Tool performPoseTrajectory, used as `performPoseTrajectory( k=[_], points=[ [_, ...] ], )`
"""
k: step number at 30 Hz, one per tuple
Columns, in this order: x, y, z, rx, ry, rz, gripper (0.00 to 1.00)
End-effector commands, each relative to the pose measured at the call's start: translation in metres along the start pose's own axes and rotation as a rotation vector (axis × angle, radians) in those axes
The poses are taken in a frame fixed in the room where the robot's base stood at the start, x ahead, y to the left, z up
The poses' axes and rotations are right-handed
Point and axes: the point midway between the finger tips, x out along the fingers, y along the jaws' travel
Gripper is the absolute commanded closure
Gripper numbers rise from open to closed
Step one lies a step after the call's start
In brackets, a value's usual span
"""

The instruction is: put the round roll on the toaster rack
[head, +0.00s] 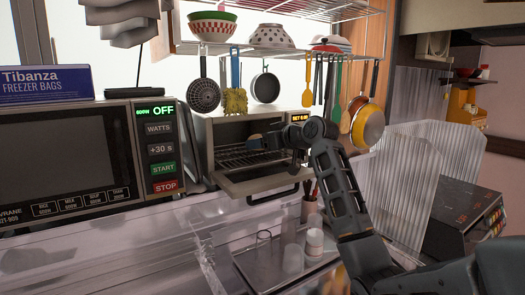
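The toaster (207,172) stands right of the microwave with its door (262,184) folded down open. Its wire rack (236,158) shows inside the open cavity. My gripper (267,141) is at the toaster's opening, pointing left, above the rack. A small tan rounded thing, which looks like the round roll (255,142), is at the fingertips. The fingers appear shut on it, though they are small and dark here. The roll appears above the rack; whether it touches it cannot be told. My wrist hides the right part of the opening.
A microwave (70,150) stands on the left with a freezer bag box (45,84) on top. Utensils, including a yellow pan (367,126), hang from a shelf (270,50) above the toaster. Bottles (313,243) stand on a tray below. A clear ribbed panel (400,170) is at right.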

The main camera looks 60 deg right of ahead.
Motion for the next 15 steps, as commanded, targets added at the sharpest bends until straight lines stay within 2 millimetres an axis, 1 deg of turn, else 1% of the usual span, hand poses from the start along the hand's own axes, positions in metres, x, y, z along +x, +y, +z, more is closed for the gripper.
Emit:
performPoseTrajectory(
  k=[1,3,6,15],
  points=[
    [0.002,0.0,0.008,0.003,-0.004,0.0,0.69],
    [0.005,0.0,0.018,0.003,-0.004,0.0,0.69],
    [0.007,0.0,0.026,0.001,-0.002,0.0,0.69],
    [0.008,0.0,0.029,0.0,-0.001,0.0,0.69]
  ],
)
